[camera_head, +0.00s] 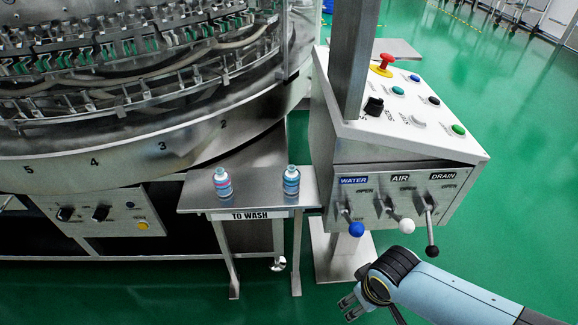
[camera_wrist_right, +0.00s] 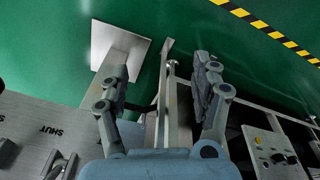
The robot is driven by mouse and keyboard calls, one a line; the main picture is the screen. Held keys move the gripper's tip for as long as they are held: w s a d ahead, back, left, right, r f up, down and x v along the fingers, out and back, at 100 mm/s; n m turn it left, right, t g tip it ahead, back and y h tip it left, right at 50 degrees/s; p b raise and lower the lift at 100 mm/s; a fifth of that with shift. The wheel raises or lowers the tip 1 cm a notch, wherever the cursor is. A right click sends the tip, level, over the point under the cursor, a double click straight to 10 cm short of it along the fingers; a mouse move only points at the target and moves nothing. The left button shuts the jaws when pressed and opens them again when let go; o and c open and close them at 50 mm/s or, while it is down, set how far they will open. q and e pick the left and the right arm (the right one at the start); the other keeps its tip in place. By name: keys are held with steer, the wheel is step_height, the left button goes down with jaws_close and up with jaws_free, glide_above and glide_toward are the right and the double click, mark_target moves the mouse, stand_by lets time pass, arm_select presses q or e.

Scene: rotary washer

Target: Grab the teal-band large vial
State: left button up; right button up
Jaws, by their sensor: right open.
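The left vial (camera_head: 222,184) is blue with a pinkish band. The right vial (camera_head: 291,182) looks blue-teal with a darker label; the band colours are too small to be sure of. My right gripper (camera_head: 350,304) is low at the front right, below and to the right of the shelf, apart from both vials. In the right wrist view, my right gripper (camera_wrist_right: 160,85) has its fingers spread with nothing between them. My left gripper is not in view.
A control box (camera_head: 400,165) with buttons and WATER, AIR and DRAIN levers stands right of the shelf, by a steel post (camera_head: 353,60). The rotary washer (camera_head: 120,140) fills the left. Green floor (camera_head: 480,230) is open at the right.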

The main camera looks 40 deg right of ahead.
steer(key=w+r+m+p, duration=0.1)
steer(key=w+r, duration=0.2)
steer(key=r, duration=0.4)
steer(key=w+a+r+m+p, duration=0.1)
steer(key=w+r+p, duration=0.15)
steer(key=r, duration=0.45)
steer(key=w+r+m, duration=0.1)
steer(key=w+r, duration=0.3)
steer(key=r, duration=0.3)
step_height(320, 180, up, 5)
steer(key=m+g+p, duration=0.2)
steer(key=m, duration=1)
glide_above(292, 167)
steer(key=shift+s+a+y, duration=0.2)
steer(key=shift+a+y, duration=0.15)
steer(key=shift+y, duration=0.05)
steer(key=shift+w+f+b, duration=0.15)
steer(key=shift+f+b, duration=0.2)
steer(key=shift+f, duration=0.05)
step_height(292, 167, down, 4)
steer(key=shift+f+b, duration=0.25)
steer(key=shift+b, duration=0.35)
steer(key=f, duration=0.1)
steer(key=f+b, duration=0.1)
steer(key=f, duration=0.3)
steer(key=shift+d+f+b, duration=0.15)
steer(key=shift+d+b, duration=0.2)
steer(key=shift+b, duration=0.05)
steer(key=c, duration=1.3)
